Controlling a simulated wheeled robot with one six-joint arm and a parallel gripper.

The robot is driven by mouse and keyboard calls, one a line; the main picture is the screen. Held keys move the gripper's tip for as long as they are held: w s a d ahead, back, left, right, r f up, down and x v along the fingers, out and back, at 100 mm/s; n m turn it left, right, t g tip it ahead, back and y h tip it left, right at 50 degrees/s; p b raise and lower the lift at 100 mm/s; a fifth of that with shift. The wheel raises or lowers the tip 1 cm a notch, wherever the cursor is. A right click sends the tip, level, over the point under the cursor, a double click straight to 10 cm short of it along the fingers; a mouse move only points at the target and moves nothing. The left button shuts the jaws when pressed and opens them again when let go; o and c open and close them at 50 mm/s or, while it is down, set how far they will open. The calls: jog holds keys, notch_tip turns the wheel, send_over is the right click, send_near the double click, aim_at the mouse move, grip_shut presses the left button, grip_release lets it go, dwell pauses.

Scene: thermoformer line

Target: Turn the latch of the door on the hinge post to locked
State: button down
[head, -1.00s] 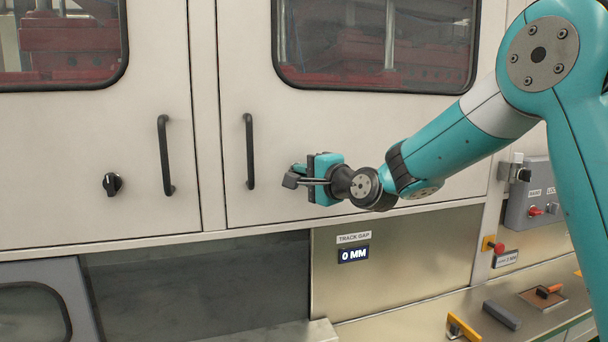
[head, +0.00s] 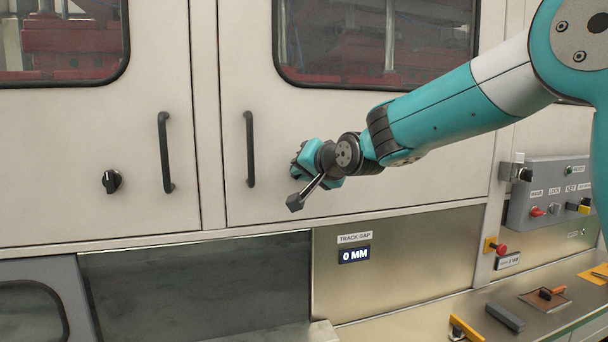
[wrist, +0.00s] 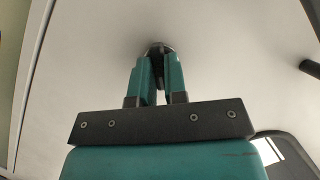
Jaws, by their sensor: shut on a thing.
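My gripper (head: 297,162) is at the right-hand cabinet door (head: 270,205), to the right of that door's black handle (head: 249,150). In the wrist view its two teal fingers (wrist: 160,78) are closed on a dark round latch (wrist: 160,50) on the pale door panel. The fingers and wrist cover most of this latch, so its setting cannot be read. In the head view it is hidden behind my gripper. A similar black latch (head: 112,182) with a white mark shows uncovered on the left-hand door (head: 70,150).
The left door's handle (head: 166,153) stands out beside the seam. Below the doors is a "TRACK GAP" display (head: 354,256) reading 0 MM.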

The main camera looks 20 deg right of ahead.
jog(key=shift+a+n+g+h+b, duration=0.15)
jog(key=shift+n+h+b, duration=0.35)
jog(key=shift+n+h, duration=0.65)
jog(key=shift+a+n+g+h+b, duration=0.15)
jog(key=shift+n+h+b, duration=0.45)
jog(key=shift+n, duration=0.85)
jog(key=shift+d, duration=0.1)
jog(key=c, duration=1.2)
grip_release()
jog(key=shift+o, duration=0.2)
jog(key=b+v, duration=0.3)
jog(key=v, duration=1.4)
jog(key=shift+s+a+r+b, duration=0.15)
jog(key=shift+a+r+b, duration=0.05)
jog(key=shift+b, duration=0.15)
